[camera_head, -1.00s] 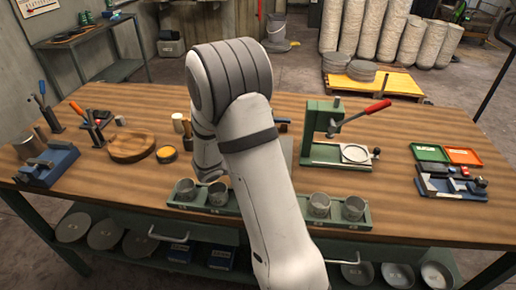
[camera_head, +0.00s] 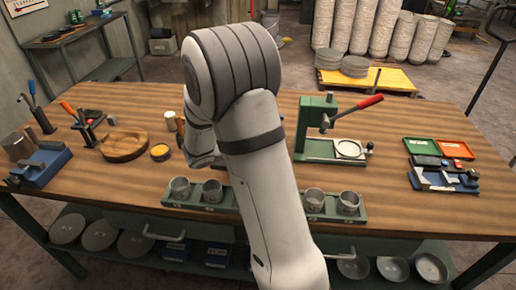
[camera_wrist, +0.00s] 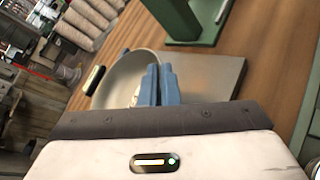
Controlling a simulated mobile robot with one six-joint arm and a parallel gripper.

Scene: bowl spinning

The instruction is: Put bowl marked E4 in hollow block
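In the wrist view my gripper (camera_wrist: 158,86) has its two blue fingers close together at the right side of a grey metal bowl (camera_wrist: 118,76). They appear closed on the bowl's wall, and I cannot read a mark on it. In the head view my arm hides the gripper and this bowl. A round wooden block with a hollow (camera_head: 125,144) lies on the left half of the bench. Small metal bowls stand in a green rack (camera_head: 330,217) at the front edge, two on each side of my arm; their marks are unreadable.
A green lever press (camera_head: 316,125) with a red handle stands right of my arm. A flat grey plate (camera_wrist: 212,78) lies beyond the fingers. A yellow-topped tin (camera_head: 160,152) sits beside the wooden block. Green and orange trays (camera_head: 455,148) lie at right.

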